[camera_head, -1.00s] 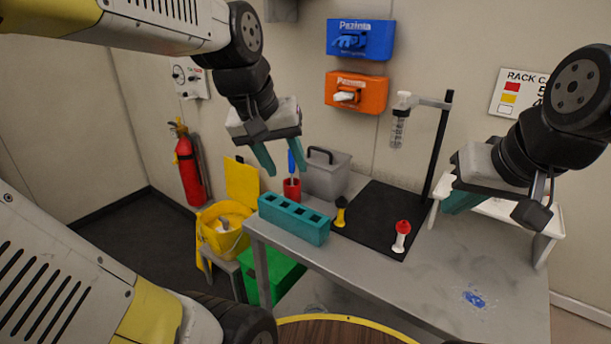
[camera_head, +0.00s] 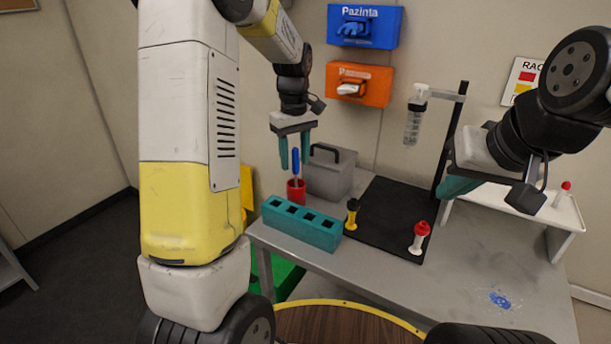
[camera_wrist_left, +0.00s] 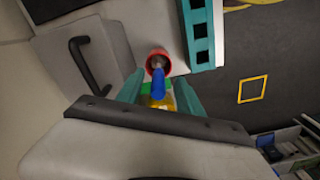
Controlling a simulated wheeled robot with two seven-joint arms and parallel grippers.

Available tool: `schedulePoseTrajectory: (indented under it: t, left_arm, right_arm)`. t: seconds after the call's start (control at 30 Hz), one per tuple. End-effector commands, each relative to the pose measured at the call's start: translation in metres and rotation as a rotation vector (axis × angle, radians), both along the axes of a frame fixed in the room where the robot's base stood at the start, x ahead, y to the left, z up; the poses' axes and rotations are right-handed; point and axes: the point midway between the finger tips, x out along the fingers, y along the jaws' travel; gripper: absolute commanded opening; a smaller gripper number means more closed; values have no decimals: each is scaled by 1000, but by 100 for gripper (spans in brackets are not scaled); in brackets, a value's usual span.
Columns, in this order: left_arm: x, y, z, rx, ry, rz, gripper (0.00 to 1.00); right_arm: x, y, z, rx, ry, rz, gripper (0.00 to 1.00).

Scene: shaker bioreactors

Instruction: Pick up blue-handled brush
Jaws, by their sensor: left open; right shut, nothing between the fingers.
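The blue-handled brush (camera_head: 295,162) stands upright in a red cup (camera_head: 296,190) at the table's back left corner. My left gripper (camera_head: 294,166) is open and points down, its teal fingers on either side of the brush handle in the head view. In the left wrist view the blue handle (camera_wrist_left: 158,84) shows between the two fingers (camera_wrist_left: 160,92), with the red cup (camera_wrist_left: 158,62) beyond. I cannot tell whether a finger touches the handle. My right gripper (camera_head: 458,186) is shut and empty, above the right part of the table.
A teal block with square holes (camera_head: 300,226) stands in front of the cup, and a grey lidded bin (camera_head: 330,175) beside it. The table's front right is mostly clear.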

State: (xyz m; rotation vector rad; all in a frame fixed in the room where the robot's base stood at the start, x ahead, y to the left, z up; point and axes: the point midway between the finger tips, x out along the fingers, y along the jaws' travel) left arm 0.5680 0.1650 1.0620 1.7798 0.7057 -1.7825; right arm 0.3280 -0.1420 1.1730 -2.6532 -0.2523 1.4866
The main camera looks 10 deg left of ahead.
Motion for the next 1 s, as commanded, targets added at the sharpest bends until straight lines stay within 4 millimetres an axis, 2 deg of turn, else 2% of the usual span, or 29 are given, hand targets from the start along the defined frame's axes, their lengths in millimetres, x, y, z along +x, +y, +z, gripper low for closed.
schedulePoseTrajectory:
  t: [0.3,0.6,0.67,0.83,1.0]
  left_arm:
    - [3,-1,-44,0,1,-1,43]
    - [3,-1,-49,0,-1,-2,43]
    - [3,-1,-49,0,-1,-2,34]
    - [3,-1,-49,0,-1,-2,0]
    - [3,-1,-49,-1,-2,-2,0]
  right_arm:
    - [0,0,0,0,0,0,0]
    - [0,0,0,0,0,0,0]
    - [0,0,0,0,0,0,0]
    - [0,0,0,0,0,0,0]
    - [0,0,0,0,0,0,0]
